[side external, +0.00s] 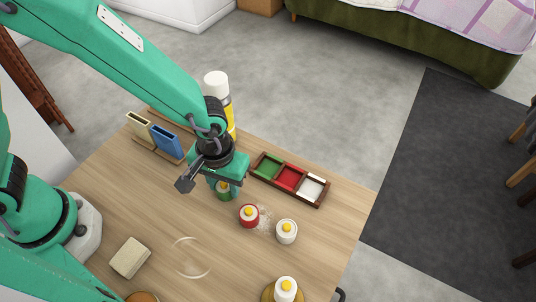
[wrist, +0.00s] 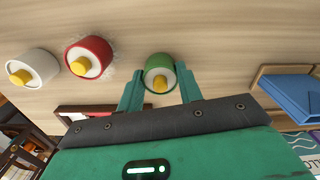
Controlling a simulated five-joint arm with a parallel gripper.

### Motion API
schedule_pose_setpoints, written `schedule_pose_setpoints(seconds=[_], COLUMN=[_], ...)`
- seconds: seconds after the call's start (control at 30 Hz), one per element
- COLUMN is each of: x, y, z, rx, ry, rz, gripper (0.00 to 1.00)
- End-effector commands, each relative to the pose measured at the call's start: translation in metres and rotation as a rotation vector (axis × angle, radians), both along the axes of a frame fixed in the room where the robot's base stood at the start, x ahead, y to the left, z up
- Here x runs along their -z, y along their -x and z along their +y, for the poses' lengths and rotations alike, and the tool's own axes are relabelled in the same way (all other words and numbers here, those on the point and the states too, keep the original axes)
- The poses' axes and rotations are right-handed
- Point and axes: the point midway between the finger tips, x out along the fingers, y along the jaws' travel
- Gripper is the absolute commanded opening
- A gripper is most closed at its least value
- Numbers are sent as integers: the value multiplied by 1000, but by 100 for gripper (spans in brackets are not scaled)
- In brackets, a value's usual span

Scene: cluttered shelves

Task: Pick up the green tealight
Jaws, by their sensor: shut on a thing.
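The green tealight (wrist: 158,66) has a white top and a yellow flame. In the wrist view it sits between my gripper's two fingers (wrist: 159,88), which are shut on its sides. In the side view the green tealight (side external: 223,191) is partly hidden below my gripper (side external: 222,184). Whether it touches the table or is just above it, I cannot tell. A red tealight (side external: 249,215) and a white tealight (side external: 286,231) stand on the table to the right of it; they also show in the wrist view, red (wrist: 88,57) and white (wrist: 33,67).
A dark wooden tray (side external: 277,182) with green, red and white compartments lies behind. Cream and blue holders (side external: 166,143) and a white-topped can (side external: 216,85) stand at the back. A beige block (side external: 129,258), a clear ring (side external: 191,257) and another candle (side external: 286,289) are nearer the front.

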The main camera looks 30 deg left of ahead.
Motion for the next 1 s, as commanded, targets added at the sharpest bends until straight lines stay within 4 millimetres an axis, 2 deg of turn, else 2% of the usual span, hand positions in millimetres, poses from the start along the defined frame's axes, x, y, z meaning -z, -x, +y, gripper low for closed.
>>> schedule_pose_setpoints(seconds=[0.37,0.57,0.73,1.0], x=[-5,-20,-42,-69], y=[0,-1,-1,44], z=[0,-1,-1,-15], rx=[0,0,0,7], ry=[2,2,3,4], rz=[-1,-4,-4,-3], gripper=[13,13,13,13])
